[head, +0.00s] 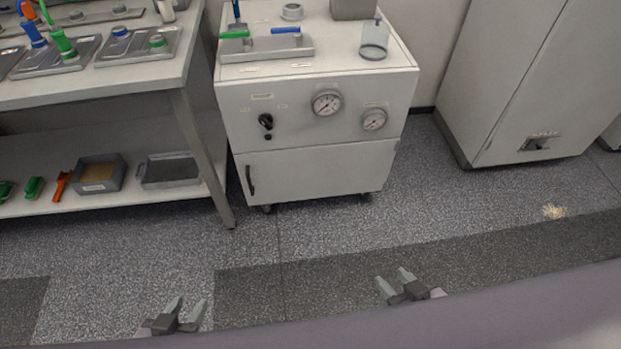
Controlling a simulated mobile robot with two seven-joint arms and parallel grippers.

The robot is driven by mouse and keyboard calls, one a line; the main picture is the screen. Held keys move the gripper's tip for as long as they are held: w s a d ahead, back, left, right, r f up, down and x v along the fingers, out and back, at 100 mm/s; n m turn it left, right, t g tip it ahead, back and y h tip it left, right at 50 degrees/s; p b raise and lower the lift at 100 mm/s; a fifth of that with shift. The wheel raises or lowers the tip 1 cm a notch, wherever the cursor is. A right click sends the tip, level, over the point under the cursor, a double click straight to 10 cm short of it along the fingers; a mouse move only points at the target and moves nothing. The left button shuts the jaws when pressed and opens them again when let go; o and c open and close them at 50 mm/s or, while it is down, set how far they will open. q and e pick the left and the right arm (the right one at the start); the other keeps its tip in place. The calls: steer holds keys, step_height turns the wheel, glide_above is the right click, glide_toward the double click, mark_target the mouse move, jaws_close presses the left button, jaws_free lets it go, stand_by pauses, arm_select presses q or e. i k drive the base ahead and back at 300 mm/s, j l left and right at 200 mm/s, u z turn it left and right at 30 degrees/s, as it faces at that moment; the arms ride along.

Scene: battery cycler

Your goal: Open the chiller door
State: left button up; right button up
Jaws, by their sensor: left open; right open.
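The chiller is most likely the white wheeled cabinet (300,125) in the upper middle of the head view. Its lower front door (320,172) looks closed, with a dark vertical handle (249,180) at the door's left side. My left gripper (186,303) is open and empty at the bottom left, over the floor and well short of the cabinet. My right gripper (393,280) is open and empty at the bottom, right of centre, also apart from the cabinet. Neither gripper touches anything.
A workbench (192,85) with a lower shelf stands left of the cabinet, its front leg close by. A tall pale cabinet (520,80) stands at the right. A small beige pile (554,212) lies on the floor. The floor before the wheeled cabinet is clear.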

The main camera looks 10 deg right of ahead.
mark_target(282, 176)
steer(key=i+j, duration=1.3)
steer(key=j+z, duration=0.05)
steer(key=j, duration=0.05)
